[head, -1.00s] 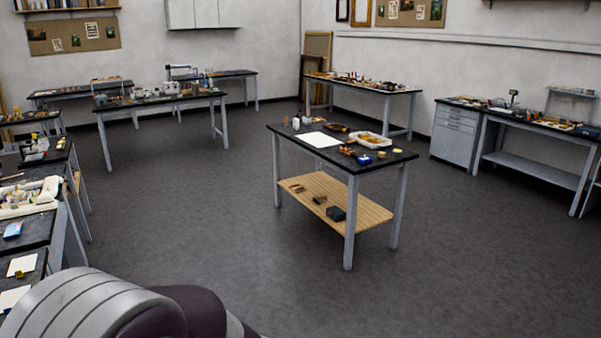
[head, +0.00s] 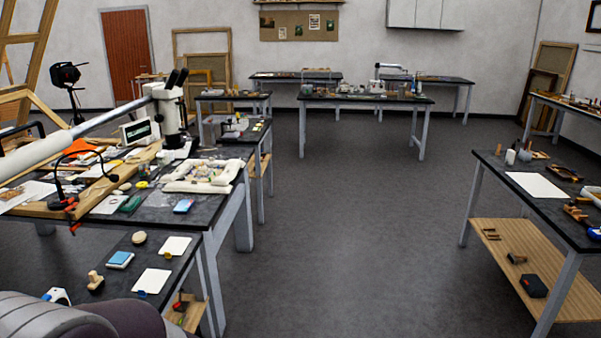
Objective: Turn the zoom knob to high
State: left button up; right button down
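A white stereo microscope (head: 172,108) with dark eyepieces stands at the far end of the cluttered bench on the left in the head view. A long white boom arm (head: 60,147) runs to it from the left edge. The zoom knob is too small to make out at this distance. Neither of my grippers is in view. Only a rounded grey and dark part of my own arm shows at the bottom left.
The left workbench (head: 215,222) carries a white padded tray (head: 200,176), a small display (head: 136,132), papers and tools. A worktable (head: 574,232) with a lower wooden shelf stands at the right. The grey floor (head: 340,230) between them is clear. More benches stand at the back.

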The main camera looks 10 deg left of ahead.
aim_at(159, 118)
jog(key=i+u, duration=0.2)
jog(key=i, duration=1.55)
